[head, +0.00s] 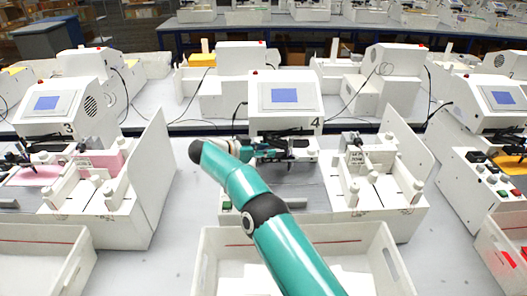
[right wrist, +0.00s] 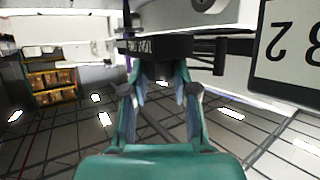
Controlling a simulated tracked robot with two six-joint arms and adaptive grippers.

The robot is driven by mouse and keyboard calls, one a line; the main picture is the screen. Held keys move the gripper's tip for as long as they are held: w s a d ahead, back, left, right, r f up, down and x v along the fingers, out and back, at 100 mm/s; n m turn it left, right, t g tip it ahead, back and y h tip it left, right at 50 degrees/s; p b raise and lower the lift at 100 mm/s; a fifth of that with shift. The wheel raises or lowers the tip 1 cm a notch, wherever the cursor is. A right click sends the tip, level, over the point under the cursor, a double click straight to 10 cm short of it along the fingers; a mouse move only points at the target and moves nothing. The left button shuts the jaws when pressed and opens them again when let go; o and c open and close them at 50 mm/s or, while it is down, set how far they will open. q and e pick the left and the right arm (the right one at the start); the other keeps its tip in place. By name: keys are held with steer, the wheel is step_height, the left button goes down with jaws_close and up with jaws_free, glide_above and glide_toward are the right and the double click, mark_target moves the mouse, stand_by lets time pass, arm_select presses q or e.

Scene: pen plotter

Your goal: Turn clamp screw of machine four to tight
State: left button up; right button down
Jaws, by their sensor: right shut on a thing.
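Machine four (head: 284,95), a white plotter with a blue screen and the number 4, stands at the centre of the head view. Its dark pen carriage (head: 288,143) sits below the screen. My teal right gripper (head: 250,150) reaches in from the left of the carriage. In the right wrist view its two fingers (right wrist: 158,78) are closed on the clamp screw, right at the black carriage block (right wrist: 155,47). The screw itself is mostly hidden by the fingers and the block, so its turn angle cannot be read. My left gripper is not in view.
A white tray (head: 212,262) stands in front of machine four. A white holder with posts (head: 378,190) is at the machine's right. Machine three (head: 62,105) stands to the left, and another plotter (head: 497,100) to the right. Bare grey table shows between the machines.

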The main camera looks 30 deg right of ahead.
steer(key=c, duration=1)
jaws_free()
steer(key=shift+w+a+r, duration=0.1)
steer(key=shift+w+r, duration=0.05)
steer(key=shift+w, duration=0.05)
steer(key=shift+o, duration=0.5)
steer(key=v, duration=0.7)
steer(key=shift+a, duration=0.25)
